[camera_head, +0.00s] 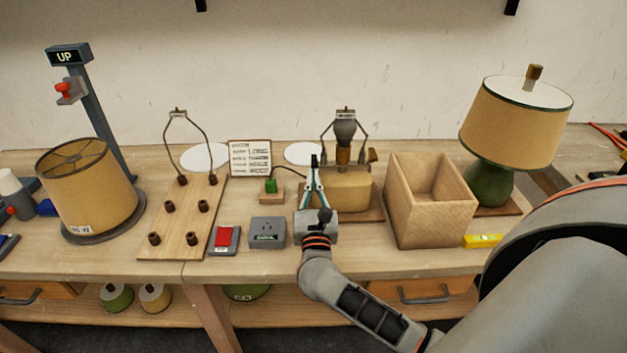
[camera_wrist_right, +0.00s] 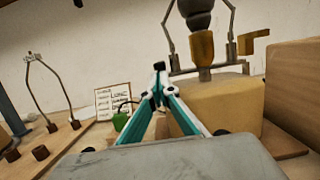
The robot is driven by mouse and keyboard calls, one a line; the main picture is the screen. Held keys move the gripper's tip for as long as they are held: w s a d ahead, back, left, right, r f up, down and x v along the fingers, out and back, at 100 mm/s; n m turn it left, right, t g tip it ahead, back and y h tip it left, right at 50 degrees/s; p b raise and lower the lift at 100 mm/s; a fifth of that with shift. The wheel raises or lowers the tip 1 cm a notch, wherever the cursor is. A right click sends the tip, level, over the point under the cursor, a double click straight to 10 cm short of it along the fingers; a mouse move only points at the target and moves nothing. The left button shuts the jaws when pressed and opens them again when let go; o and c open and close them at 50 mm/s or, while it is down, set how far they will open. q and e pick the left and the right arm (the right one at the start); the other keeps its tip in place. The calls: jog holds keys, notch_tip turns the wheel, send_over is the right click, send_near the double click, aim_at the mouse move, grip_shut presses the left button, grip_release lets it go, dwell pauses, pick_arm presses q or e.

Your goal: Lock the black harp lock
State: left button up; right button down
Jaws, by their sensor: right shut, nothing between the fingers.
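The lamp (camera_head: 350,191) in the middle of the bench has a tan block body, a brass socket (camera_head: 343,156) and a dark grey bulb (camera_head: 345,131). A wire harp (camera_head: 360,130) stands around the bulb; its lower ends reach a dark crossbar (camera_wrist_right: 211,69) below the socket in the right wrist view. I cannot tell which dark part there is the black harp lock. My right gripper (camera_head: 314,161), teal and white, points upward with its fingers shut and empty. Its tips (camera_wrist_right: 160,70) appear just left of the crossbar; contact cannot be told. My left gripper is out of view.
An open wooden box (camera_head: 437,219) stands right of the lamp, before a green lamp with a tan shade (camera_head: 515,120). A pegged board (camera_head: 181,235) with another harp, a red switch (camera_head: 224,240) and a grey outlet box (camera_head: 267,232) lie left. A sign card (camera_head: 250,158) stands behind.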

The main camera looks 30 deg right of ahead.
notch_tip(320, 180, up, 2)
jog(key=shift+r+p, duration=0.15)
jog(key=shift+p, duration=0.55)
jog(key=shift+r, duration=0.15)
